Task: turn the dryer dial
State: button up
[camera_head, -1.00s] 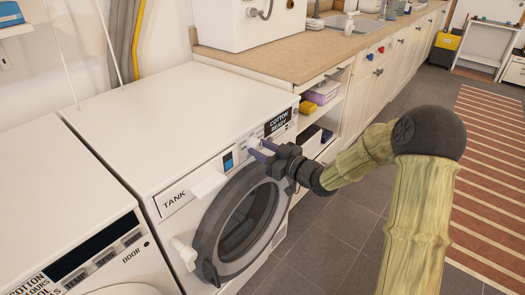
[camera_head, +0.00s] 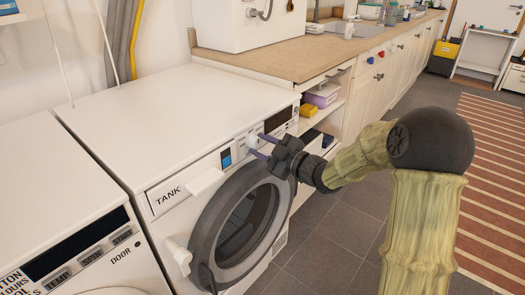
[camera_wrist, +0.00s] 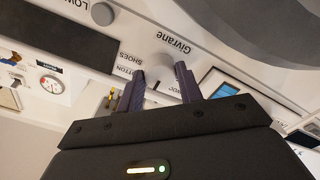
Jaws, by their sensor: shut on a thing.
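The dryer (camera_head: 175,105) is the white machine with the "TANK" drawer and round dark-rimmed door (camera_head: 243,227). Its pale round dial (camera_head: 253,141) is on the front panel above the door. In the wrist view the dial (camera_wrist: 161,66) sits between my fingertips, with "SHOES" and "COTTON" printed beside it. My gripper (camera_head: 263,144) is at the dial, its two purple-grey fingers on either side of it, shut on it. The fingertips also show in the wrist view (camera_wrist: 160,74). The dial's pointer mark cannot be made out.
A second white machine (camera_head: 75,215) stands at the left. A dark display (camera_head: 278,121) is right of the dial. Open shelves with boxes (camera_head: 322,95) and a wooden counter (camera_head: 270,58) lie beyond. Grey floor is free in front.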

dwell(0.4)
jog(key=o, duration=1)
jog(key=shift+d, duration=0.1)
jog(key=p+v, duration=0.3)
jog(key=v, duration=1.4)
jog(key=shift+p, duration=0.3)
jog(key=shift+s+d+f, duration=0.1)
jog(key=shift+s+d, duration=0.05)
